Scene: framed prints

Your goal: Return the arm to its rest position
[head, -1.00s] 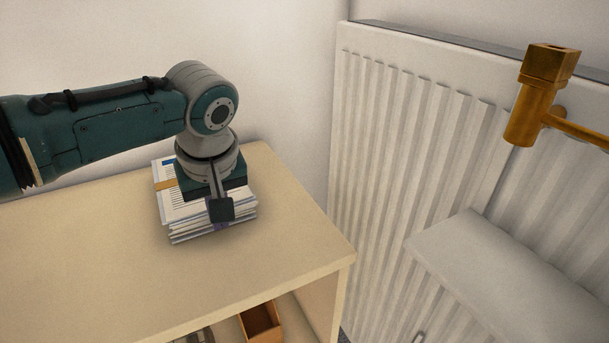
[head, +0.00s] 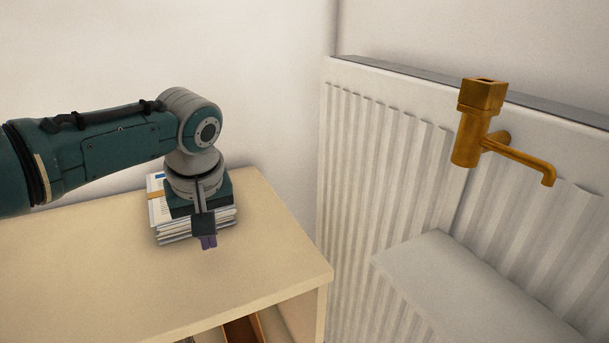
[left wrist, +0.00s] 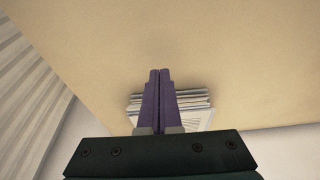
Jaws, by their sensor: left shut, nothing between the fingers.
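My left arm comes in from the left in the head view, and its gripper (head: 209,242) points down in front of a stack of papers (head: 158,212). The purple fingers are together with nothing between them. In the left wrist view the shut fingers (left wrist: 159,75) reach over the bare wooden top, and the stack of papers (left wrist: 203,119) shows behind and beside them. Part of the stack is hidden by the gripper. I cannot tell whether the fingertips touch the top. My right gripper is not in view.
The papers lie on a pale wooden cabinet (head: 120,280) with an open shelf below, holding a brown box (head: 243,331). A white radiator (head: 370,150) stands to the right, with a brass tap (head: 470,135) and a white ledge (head: 450,280) before it. The cabinet's front top is clear.

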